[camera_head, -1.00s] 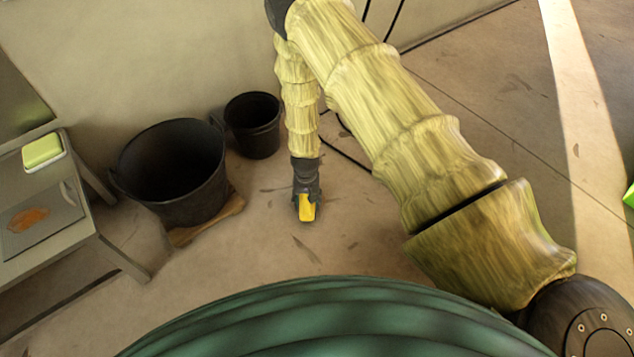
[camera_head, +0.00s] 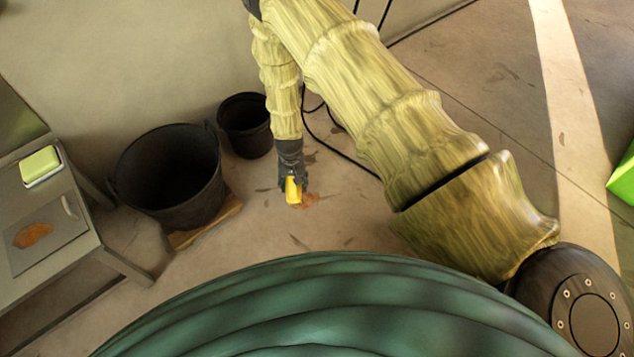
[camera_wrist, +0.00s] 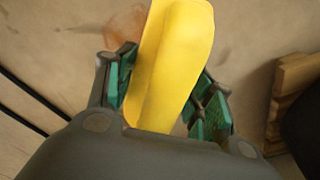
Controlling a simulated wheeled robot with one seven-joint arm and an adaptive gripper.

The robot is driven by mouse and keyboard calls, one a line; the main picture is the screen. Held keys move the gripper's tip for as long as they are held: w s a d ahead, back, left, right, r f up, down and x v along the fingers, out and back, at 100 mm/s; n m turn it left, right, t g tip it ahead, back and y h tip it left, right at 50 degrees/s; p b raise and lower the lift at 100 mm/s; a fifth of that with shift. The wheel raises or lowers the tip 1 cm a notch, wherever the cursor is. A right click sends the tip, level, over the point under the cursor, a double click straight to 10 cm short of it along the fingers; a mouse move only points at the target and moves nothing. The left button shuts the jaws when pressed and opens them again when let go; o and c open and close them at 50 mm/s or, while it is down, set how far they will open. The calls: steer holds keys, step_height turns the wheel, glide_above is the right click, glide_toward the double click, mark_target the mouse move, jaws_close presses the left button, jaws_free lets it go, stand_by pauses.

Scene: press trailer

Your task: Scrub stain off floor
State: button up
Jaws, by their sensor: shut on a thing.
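My gripper (camera_head: 291,182) is shut on a yellow block-like scrubber (camera_head: 293,191), pointing down close to the floor. In the wrist view the yellow scrubber (camera_wrist: 172,62) sits between the green-padded fingers of my gripper (camera_wrist: 165,92). An orange-brown stain (camera_head: 309,200) shows on the floor just right of the scrubber. It also shows in the wrist view (camera_wrist: 124,24), to the left of the scrubber and partly hidden behind it. I cannot tell whether the scrubber touches the floor.
A large black tub (camera_head: 172,174) stands on a wooden board (camera_head: 205,226), with a smaller black bucket (camera_head: 246,125) behind it. A low table (camera_head: 82,245) at left bears a green-topped box (camera_head: 40,164) and a stained sheet (camera_head: 58,232). Black cables (camera_head: 345,158) lie on the floor.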

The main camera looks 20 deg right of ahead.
steer(key=shift+r+p, duration=0.65)
steer(key=shift+r, duration=0.45)
